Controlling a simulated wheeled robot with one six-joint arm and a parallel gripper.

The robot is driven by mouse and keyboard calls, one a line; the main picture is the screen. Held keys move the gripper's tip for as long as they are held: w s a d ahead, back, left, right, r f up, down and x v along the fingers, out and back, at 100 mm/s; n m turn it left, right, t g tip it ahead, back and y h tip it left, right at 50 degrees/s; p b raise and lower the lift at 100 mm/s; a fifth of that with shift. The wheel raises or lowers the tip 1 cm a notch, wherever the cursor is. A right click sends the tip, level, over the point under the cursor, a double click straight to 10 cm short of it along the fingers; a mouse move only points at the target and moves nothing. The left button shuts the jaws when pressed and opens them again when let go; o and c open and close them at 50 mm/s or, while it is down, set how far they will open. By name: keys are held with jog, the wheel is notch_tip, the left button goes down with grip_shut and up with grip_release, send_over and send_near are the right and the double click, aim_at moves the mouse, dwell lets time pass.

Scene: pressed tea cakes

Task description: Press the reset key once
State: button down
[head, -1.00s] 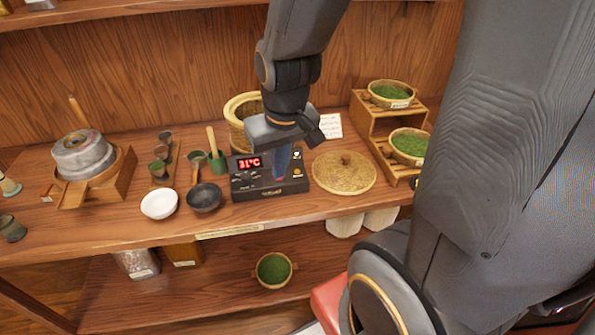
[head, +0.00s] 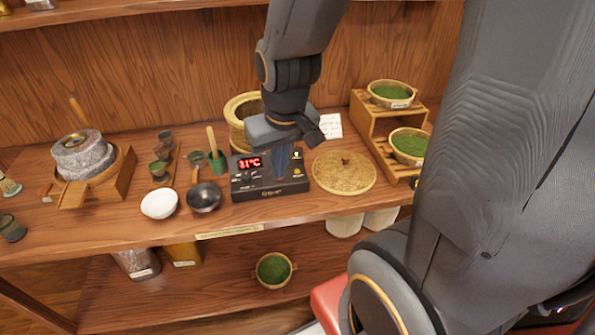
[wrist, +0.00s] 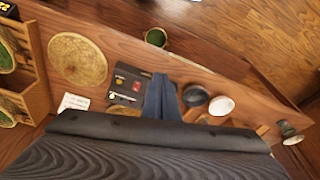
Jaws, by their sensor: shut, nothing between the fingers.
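A black control box (head: 242,188) with a red lit display (head: 250,163) reading about 31 °C stands on the wooden counter. It also shows in the wrist view (wrist: 128,72). Small keys and a round yellow button (head: 297,172) are on its top. Key labels are too small to read, so I cannot tell which one is the reset key. My gripper (head: 279,178) is shut and empty, pointing down over the right half of the box. Its fingers hide part of the panel. I cannot tell whether the tips touch a key.
A woven round lid (head: 343,173) lies right of the box, and a basket (head: 240,108) stands behind it. A dark ladle bowl (head: 204,197) and a white bowl (head: 159,204) sit to the left. A wooden stand (head: 362,118) with green tea bowls is at right.

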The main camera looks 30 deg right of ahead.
notch_tip(320, 180, down, 13)
jog(key=g+b, duration=0.1)
jog(key=b, duration=1)
jog(key=shift+w+b, duration=0.35)
jog(key=shift+w, duration=0.1)
